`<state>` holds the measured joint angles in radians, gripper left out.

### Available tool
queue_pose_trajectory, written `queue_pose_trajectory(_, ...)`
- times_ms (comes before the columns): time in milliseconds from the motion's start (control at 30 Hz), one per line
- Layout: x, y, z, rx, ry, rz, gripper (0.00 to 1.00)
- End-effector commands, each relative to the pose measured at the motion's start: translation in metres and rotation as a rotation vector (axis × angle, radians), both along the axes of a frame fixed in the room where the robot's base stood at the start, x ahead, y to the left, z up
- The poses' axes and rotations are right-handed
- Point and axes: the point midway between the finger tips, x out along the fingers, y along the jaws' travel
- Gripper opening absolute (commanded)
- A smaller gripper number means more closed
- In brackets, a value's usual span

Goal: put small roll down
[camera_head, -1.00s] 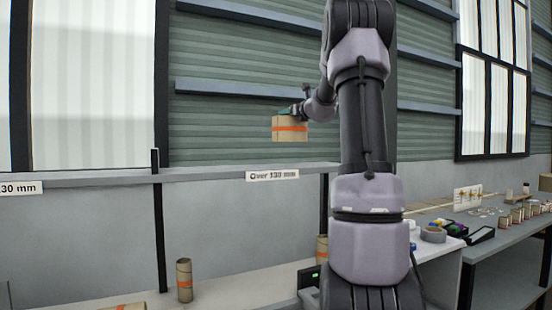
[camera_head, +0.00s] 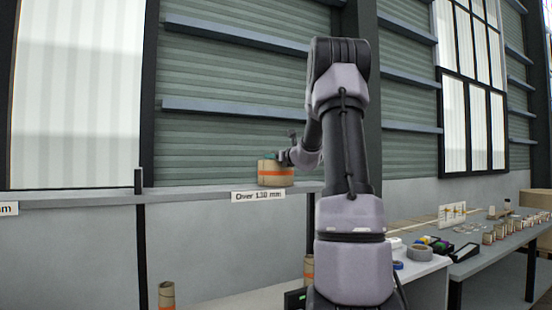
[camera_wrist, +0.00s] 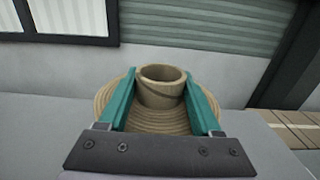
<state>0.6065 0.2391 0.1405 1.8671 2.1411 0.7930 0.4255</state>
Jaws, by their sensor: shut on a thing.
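The small roll (camera_head: 275,174) is a brown kraft paper roll with an orange band. In the head view it is upright at the shelf (camera_head: 215,190) marked "Over 130 mm", just above the label; I cannot tell whether it touches the shelf. My gripper (camera_head: 282,157) reaches it from the right, partly hidden by the wrist. In the wrist view my gripper's teal fingers (camera_wrist: 160,98) are shut on the raised core of the roll (camera_wrist: 163,122), whose wound layers spread below and around it.
The "Over 130 mm" label (camera_head: 258,196) is on the shelf's front edge. Brown tubes (camera_head: 167,295) stand on the lower bench. The shelf left of the held roll is clear.

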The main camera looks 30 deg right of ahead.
Motion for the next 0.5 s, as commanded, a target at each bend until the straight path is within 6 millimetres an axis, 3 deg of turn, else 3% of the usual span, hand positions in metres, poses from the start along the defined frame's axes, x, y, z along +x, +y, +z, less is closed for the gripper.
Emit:
queue_pose_trajectory(133,0.0001,0.0001,0.0002,0.0,-0.004,0.0,0.0)
queue_pose_trajectory(167,0.0,-0.0001,-0.0028,0.001,0.001,0.0,0.69)
queue_pose_trajectory(233,0.0,-0.0002,-0.0024,0.001,0.001,0.0,0.96)
queue_pose_trajectory(500,0.0,-0.0001,-0.0021,0.0,0.0,0.0,0.96)
